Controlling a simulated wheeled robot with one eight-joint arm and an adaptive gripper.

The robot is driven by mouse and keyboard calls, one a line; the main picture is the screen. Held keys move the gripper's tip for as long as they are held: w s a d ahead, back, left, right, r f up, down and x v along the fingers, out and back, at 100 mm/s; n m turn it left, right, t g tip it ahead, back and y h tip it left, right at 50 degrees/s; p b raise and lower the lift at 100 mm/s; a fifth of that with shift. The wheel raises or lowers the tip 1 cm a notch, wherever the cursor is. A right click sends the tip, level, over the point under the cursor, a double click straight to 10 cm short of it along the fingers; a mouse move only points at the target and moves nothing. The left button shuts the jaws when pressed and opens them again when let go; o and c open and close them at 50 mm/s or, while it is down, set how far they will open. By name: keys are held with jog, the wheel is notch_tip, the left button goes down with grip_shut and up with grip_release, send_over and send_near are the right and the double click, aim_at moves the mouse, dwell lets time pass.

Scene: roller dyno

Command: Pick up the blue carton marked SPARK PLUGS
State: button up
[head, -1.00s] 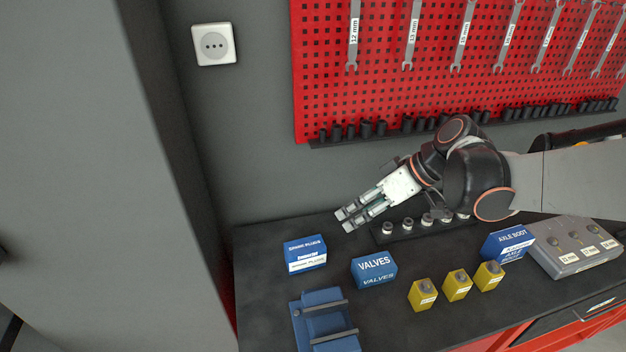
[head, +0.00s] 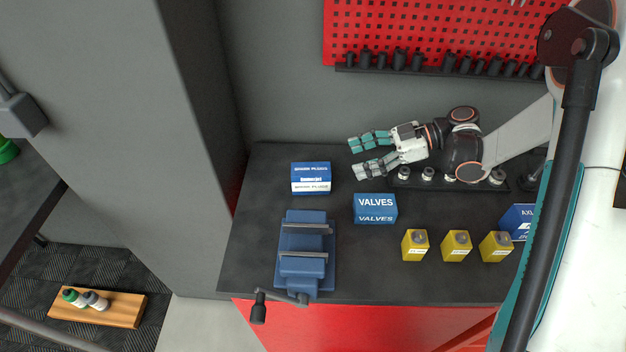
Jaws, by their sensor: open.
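The blue carton marked SPARK PLUGS (head: 311,178), with a white band, sits upright on the dark bench top at its back left. My gripper (head: 354,158) is open and empty, its two fingers spread and pointing left. Its fingertips are to the right of the carton, apart from it in the picture. How high the gripper is above the bench I cannot tell exactly. Nothing hides the carton.
A blue VALVES carton (head: 375,209) stands just right of and in front of the SPARK PLUGS carton. A blue vise (head: 304,255) is in front of it. Several yellow boxes (head: 456,246) stand to the right. The grey wall (head: 290,90) rises behind; the bench (head: 262,190) is bare left of the carton.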

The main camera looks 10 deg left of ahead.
aim_at(320, 169)
jog(key=b+x, duration=0.1)
jog(key=x, duration=0.6)
jog(key=shift+a, duration=0.1)
jog(key=shift+s+r+b+x, duration=0.1)
jog(key=shift+b+x, duration=0.5)
jog(key=shift+x, duration=0.95)
jog(key=shift+s+r+b+x, duration=0.15)
jog(key=shift+b+x, duration=0.45)
jog(key=shift+x, duration=1)
jog(key=c, duration=1.2)
